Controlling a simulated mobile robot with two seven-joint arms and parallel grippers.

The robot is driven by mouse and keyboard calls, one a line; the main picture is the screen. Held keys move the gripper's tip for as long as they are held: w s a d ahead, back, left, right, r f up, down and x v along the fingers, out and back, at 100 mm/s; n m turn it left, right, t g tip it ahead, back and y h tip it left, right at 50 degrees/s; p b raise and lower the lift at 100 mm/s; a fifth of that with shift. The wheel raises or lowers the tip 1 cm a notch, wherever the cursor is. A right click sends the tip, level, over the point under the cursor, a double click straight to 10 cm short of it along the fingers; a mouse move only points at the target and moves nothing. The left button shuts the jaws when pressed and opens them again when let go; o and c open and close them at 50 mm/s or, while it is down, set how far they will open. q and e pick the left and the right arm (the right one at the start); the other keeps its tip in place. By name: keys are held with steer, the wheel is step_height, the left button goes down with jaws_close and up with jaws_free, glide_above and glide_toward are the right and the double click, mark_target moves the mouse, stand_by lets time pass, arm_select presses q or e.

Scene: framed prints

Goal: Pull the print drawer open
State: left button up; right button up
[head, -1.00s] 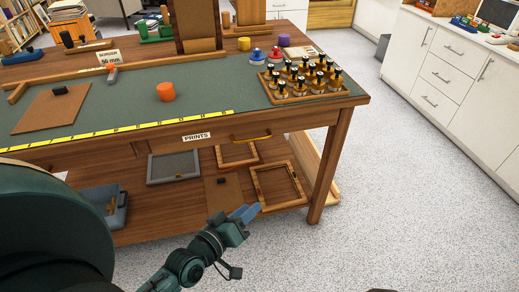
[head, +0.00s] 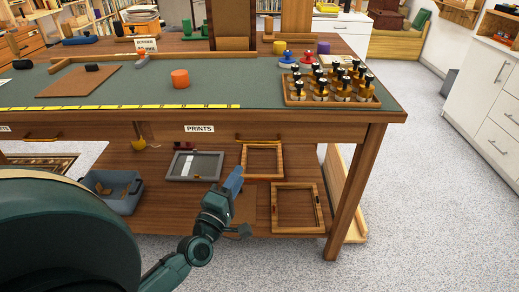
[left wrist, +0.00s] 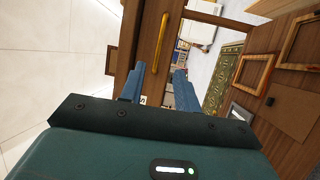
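My right gripper is not in view.
A tray of small dark-topped bottles (head: 330,92) stands at the tabletop's right end. An orange cylinder (head: 180,79) is on the green mat. Frames (head: 297,207) and a blue-grey bin (head: 113,190) are on the lower shelf. The floor at the right is clear.

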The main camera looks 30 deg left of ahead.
arm_select(q)
steer(key=x, duration=1.2)
steer(key=shift+w, duration=0.3)
jaws_close()
